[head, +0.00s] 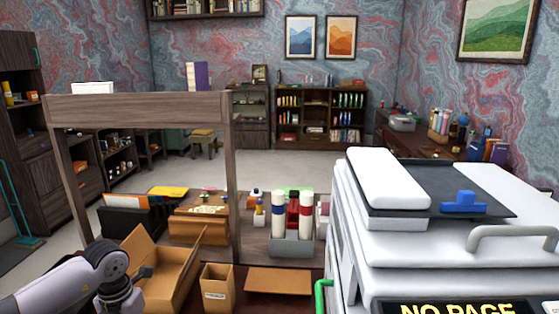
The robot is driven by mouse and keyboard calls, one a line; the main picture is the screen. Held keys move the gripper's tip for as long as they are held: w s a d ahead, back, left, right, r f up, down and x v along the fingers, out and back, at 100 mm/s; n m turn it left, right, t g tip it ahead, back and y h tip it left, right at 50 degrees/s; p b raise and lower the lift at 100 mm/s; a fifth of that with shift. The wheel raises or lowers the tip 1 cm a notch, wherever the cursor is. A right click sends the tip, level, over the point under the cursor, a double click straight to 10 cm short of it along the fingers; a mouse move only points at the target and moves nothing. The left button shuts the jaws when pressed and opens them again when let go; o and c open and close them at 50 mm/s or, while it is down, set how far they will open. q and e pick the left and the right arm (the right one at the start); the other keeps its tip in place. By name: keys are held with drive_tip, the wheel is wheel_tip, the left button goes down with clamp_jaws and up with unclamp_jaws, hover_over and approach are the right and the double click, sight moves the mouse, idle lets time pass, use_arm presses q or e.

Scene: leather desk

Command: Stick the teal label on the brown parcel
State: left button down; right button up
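I cannot make out a teal label in the head view. An open brown cardboard box (172,284) with raised flaps stands at the lower left of the desk. A small open brown carton (217,294) with a white marking stands right of it. A flat brown cardboard piece (278,281) lies further right; I cannot tell which of these is the parcel. My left arm comes in from the lower left, and its dark end, with the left gripper (143,273), is by the open box's left side. Its fingers are too small and partly hidden to read. My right gripper is out of view.
A large white printer (440,240) fills the right side. A wooden frame (140,108) rises over the desk's left part. A grey caddy (292,243) with bottles, a wooden box (198,227) and a dark file holder (135,218) stand behind the cartons.

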use_arm(q)
drive_tip(key=shift+f, duration=0.1)
idle(0.3)
drive_tip(key=shift+f+b, duration=0.8)
drive_tip(key=shift+f, duration=0.15)
idle(0.4)
idle(0.4)
drive_tip(key=shift+r+p, duration=2.3)
drive_tip(key=shift+r, duration=1.25)
